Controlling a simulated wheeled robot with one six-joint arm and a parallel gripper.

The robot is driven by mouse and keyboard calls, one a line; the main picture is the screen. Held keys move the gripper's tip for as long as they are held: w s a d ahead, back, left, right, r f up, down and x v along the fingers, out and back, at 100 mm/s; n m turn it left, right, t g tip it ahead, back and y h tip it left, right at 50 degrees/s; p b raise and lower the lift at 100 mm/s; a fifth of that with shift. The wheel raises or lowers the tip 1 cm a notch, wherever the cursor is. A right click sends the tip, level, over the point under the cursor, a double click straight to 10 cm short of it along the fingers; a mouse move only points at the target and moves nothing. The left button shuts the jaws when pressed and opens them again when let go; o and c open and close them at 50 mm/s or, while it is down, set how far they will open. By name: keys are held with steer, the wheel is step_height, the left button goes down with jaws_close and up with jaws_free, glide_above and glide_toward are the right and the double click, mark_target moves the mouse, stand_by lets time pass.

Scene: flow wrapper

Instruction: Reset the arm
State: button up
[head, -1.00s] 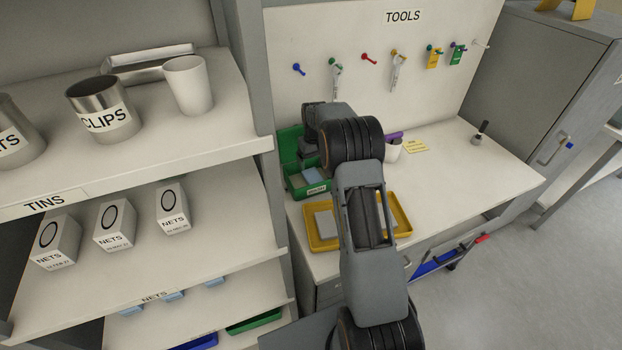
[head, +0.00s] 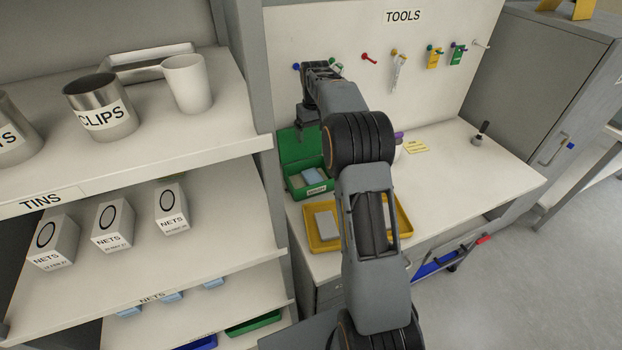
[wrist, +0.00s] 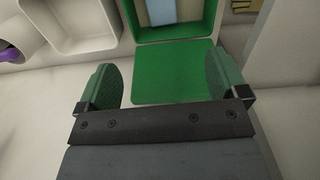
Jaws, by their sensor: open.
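My gripper (wrist: 161,62) is open and empty in the wrist view, its two green fingers wide apart. Between and beyond them is the raised lid of a green box (wrist: 175,78). In the head view my arm reaches over the worktop and bends down at its end (head: 307,122), above the green box (head: 318,188). The fingers are hard to make out there. The box stands open, with a light blue item and a pale item inside.
A yellow tray (head: 327,245) with a grey block (head: 326,224) sits in front of the box. A white cup with a purple item (head: 398,140) stands to the right. Tools hang on the board behind. Shelves (head: 225,165) stand at left. The worktop's right part is mostly clear.

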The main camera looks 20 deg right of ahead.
stand_by(0.3)
step_height(320, 180, down, 4)
steer(key=s+m, duration=0.1)
steer(key=s, duration=0.2)
steer(key=s+a+r+t, duration=0.1)
steer(key=s+a, duration=0.3)
steer(key=s, duration=0.5)
steer(key=s+a+r+t, duration=0.1)
steer(key=s+a+r, duration=0.2)
steer(key=s, duration=0.6)
steer(key=s+a+r+t, duration=0.2)
steer(key=s+a, duration=0.3)
steer(key=s, duration=0.4)
steer(key=shift+s+a+r, duration=0.15)
steer(key=shift+a+r, duration=0.05)
steer(key=shift+r, duration=0.2)
steer(key=shift+c, duration=0.2)
